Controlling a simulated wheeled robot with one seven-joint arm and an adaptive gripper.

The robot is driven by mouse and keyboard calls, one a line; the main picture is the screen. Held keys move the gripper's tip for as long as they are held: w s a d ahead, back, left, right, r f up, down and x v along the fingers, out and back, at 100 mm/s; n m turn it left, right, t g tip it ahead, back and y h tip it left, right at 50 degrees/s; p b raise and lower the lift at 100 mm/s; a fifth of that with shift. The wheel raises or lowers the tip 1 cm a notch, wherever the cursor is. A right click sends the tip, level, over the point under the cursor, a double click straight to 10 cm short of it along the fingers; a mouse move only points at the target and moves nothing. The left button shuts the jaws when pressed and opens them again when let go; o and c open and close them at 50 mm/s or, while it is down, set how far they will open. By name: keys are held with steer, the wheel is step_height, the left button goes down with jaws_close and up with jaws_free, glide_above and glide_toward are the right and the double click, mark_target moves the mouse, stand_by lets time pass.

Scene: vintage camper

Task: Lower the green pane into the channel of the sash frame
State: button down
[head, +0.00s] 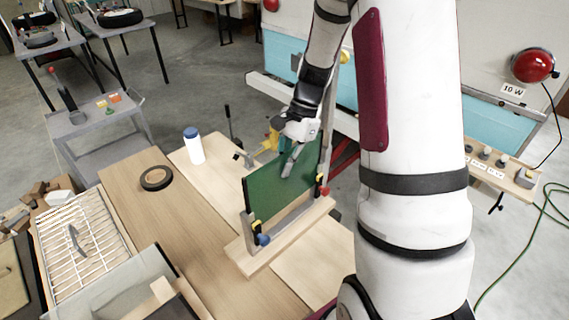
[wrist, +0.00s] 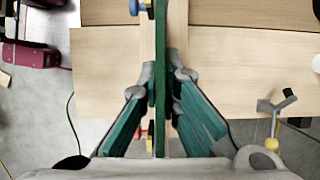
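The green pane (head: 262,196) stands upright in the head view. It shows edge-on as a thin green strip in the wrist view (wrist: 160,30). The sash frame (head: 252,262) has a pale wooden base and upright end posts with blue and red knobs. The pane is between the posts, its lower edge close above or at the base; I cannot tell whether it is in the channel. My gripper (head: 290,160) is over the pane's upper edge, one finger on each face. In the wrist view the gripper's (wrist: 161,78) pads look pressed against the pane.
The frame stands on a wooden bench (head: 205,240). A white bottle with a blue cap (head: 194,147) and a black tape ring (head: 156,178) stand left of it. A clamp (wrist: 275,108) shows at the right of the wrist view. A white rack (head: 80,240) is at lower left.

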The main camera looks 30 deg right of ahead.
mark_target(285, 188)
steer(key=shift+f+b, duration=1.15)
steer(key=shift+f, duration=2.8)
stand_by(1.5)
stand_by(0.5)
steer(key=c, duration=1.7)
jaws_free()
step_height(285, 188, up, 10)
